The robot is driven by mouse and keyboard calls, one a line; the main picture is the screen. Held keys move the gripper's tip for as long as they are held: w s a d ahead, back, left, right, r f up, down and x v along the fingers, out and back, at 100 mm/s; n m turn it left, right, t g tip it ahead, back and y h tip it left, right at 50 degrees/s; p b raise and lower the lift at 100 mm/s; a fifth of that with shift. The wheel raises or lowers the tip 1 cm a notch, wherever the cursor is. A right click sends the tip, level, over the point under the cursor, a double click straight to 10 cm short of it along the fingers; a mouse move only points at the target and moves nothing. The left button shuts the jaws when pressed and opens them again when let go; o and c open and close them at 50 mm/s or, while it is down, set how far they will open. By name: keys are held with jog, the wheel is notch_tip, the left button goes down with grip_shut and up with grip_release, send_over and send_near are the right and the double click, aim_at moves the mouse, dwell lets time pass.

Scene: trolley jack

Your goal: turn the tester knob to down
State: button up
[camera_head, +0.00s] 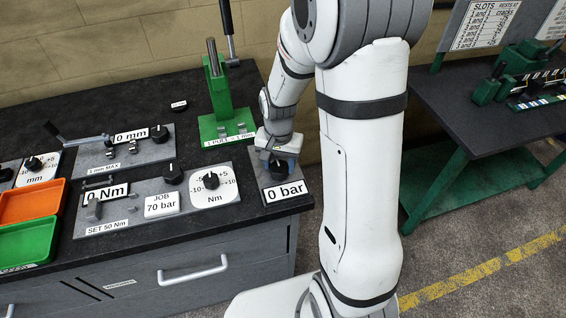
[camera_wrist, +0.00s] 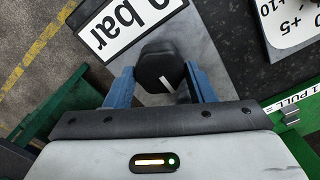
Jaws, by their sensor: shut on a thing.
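The tester knob (camera_head: 279,169) is a black round knob on a grey plate at the bench's right front corner, just behind the "0 bar" display (camera_head: 284,191). In the wrist view the knob (camera_wrist: 158,64) has a white pointer line aimed toward the gripper body and slightly right. My gripper (camera_head: 279,161) reaches down over it. Its two blue fingers stand on either side of the knob, closed on it, in the wrist view (camera_wrist: 158,78). The display (camera_wrist: 124,20) shows in part there. The pointer is not clear in the head view.
Left of it are a Nm dial (camera_head: 211,181), a "JOB 70 bar" label (camera_head: 163,204) and another black knob (camera_head: 172,174). A green press (camera_head: 219,95) stands behind. Orange (camera_head: 32,203) and green (camera_head: 28,241) trays lie at far left. A second green bench (camera_head: 470,130) is at right.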

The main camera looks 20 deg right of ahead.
aim_at(279, 166)
jog(key=o, duration=1)
jog(key=shift+c, duration=0.2)
jog(key=shift+r, duration=0.1)
notch_tip(279, 166, up, 7)
jog(key=shift+r+b, duration=0.2)
jog(key=shift+b, duration=0.15)
jog(key=shift+r, duration=0.1)
